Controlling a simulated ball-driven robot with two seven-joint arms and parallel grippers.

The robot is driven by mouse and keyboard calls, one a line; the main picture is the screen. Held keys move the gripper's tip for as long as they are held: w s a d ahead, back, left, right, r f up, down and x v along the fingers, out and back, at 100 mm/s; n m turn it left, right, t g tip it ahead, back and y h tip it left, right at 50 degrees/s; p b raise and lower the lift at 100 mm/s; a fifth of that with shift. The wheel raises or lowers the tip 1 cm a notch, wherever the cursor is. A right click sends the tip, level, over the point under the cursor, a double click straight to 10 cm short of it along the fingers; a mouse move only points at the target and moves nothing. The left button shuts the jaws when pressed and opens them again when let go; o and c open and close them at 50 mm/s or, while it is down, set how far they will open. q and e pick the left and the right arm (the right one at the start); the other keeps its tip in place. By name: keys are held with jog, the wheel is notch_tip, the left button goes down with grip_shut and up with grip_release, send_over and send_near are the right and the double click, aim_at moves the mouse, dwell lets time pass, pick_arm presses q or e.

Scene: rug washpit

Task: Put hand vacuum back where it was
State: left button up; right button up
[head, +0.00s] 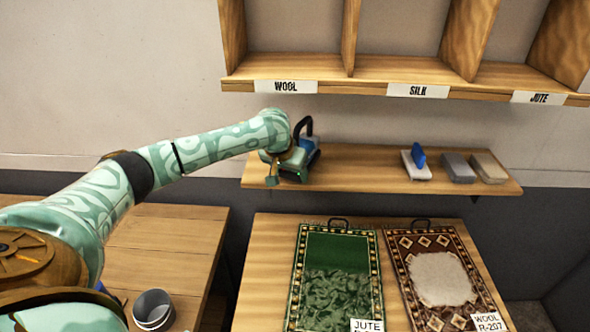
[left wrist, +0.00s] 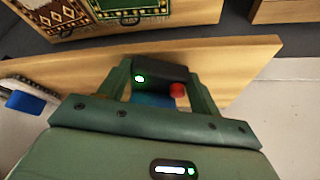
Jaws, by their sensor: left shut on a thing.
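The hand vacuum (head: 307,145) has a blue body and a black loop handle. It is at the left end of the wall shelf in the head view, partly hidden by my gripper. My left gripper (head: 287,172) is shut on it. In the left wrist view, the black part of the vacuum (left wrist: 160,73) with a red button is between my left gripper's fingers (left wrist: 160,88), with a bit of blue below. The shelf (head: 365,172) is behind and under it; I cannot tell whether the vacuum touches the board. My right gripper is not in view.
Labelled cubbies (head: 400,80) hang above. Below, a table (head: 268,262) holds a green rug (head: 335,250) and a brown rug (head: 402,243). Grey cups (head: 153,308) stand lower left.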

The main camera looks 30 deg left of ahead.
pick_arm(q)
jog(key=w, duration=0.3)
jog(key=shift+w+a+f+b, duration=0.2)
jog(key=shift+a+f+b, duration=0.05)
jog(key=shift+f+b, duration=0.1)
jog(key=shift+w+f, duration=0.1)
jog(key=shift+f, duration=0.25)
jog(key=shift+c, duration=0.3)
jog(key=shift+s, duration=0.2)
jog(key=o, duration=1)
jog(key=shift+f, duration=0.15)
